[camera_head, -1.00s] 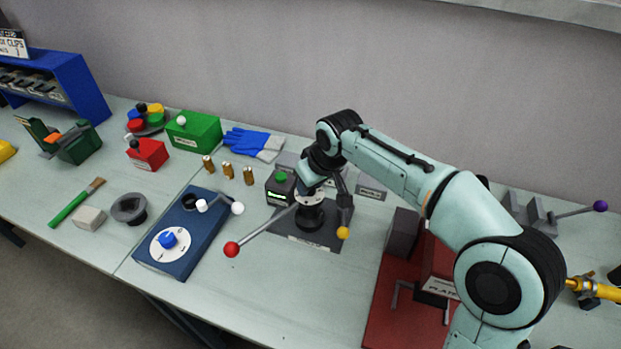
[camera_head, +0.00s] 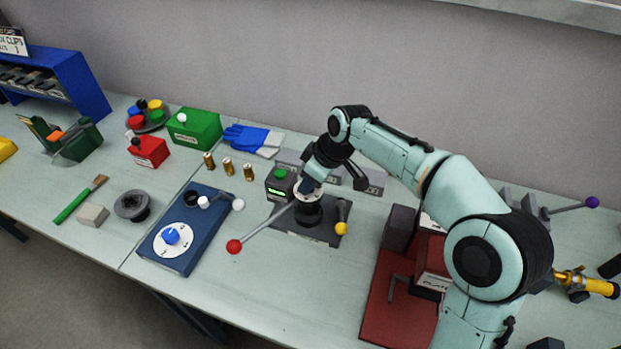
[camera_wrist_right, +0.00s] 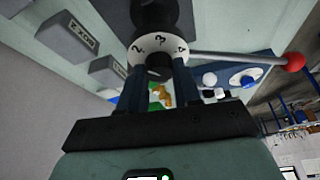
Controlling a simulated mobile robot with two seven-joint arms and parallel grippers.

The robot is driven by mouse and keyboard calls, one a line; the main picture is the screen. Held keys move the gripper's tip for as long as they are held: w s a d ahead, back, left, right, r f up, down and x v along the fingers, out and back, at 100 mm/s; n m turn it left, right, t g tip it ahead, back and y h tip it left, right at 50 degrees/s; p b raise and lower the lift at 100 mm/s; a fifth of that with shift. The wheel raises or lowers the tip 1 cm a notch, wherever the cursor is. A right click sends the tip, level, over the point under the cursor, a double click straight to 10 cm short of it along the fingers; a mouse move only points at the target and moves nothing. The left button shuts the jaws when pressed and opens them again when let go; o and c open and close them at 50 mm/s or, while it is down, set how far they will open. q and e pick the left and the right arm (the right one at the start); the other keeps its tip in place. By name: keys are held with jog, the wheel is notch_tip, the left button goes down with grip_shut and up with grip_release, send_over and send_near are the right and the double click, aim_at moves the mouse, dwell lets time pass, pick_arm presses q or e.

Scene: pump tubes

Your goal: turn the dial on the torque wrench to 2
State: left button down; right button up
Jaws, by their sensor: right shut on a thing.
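The torque wrench stands on a dark base plate (camera_head: 322,235) in the middle of the table. It has a black round body (camera_head: 308,213), a long grey handle with a red ball (camera_head: 234,246) pointing left, and a short arm with a yellow ball (camera_head: 341,228). Its white dial ring (camera_wrist_right: 158,44) shows the numbers 2, 3 and 4 in the right wrist view, with 3 in the middle. My right gripper (camera_wrist_right: 160,72) is shut on the dial, a finger on each side. It comes from above in the head view (camera_head: 308,188). My left gripper is out of view.
A small box with a green button (camera_head: 279,188) stands close behind the wrench. A blue panel with a blue knob (camera_head: 171,236) lies to the left. A red fixture (camera_head: 385,310) stands to the right. The table's front strip between them is clear.

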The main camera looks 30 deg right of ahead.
jog(key=shift+r, duration=0.1)
jog(key=o, duration=1.1)
jog(key=shift+c, duration=0.2)
jog(key=p+v, duration=0.1)
jog(key=v, duration=1.2)
jog(key=shift+p, duration=0.35)
jog(key=shift+s+d+r, duration=0.1)
jog(key=shift+d, duration=0.05)
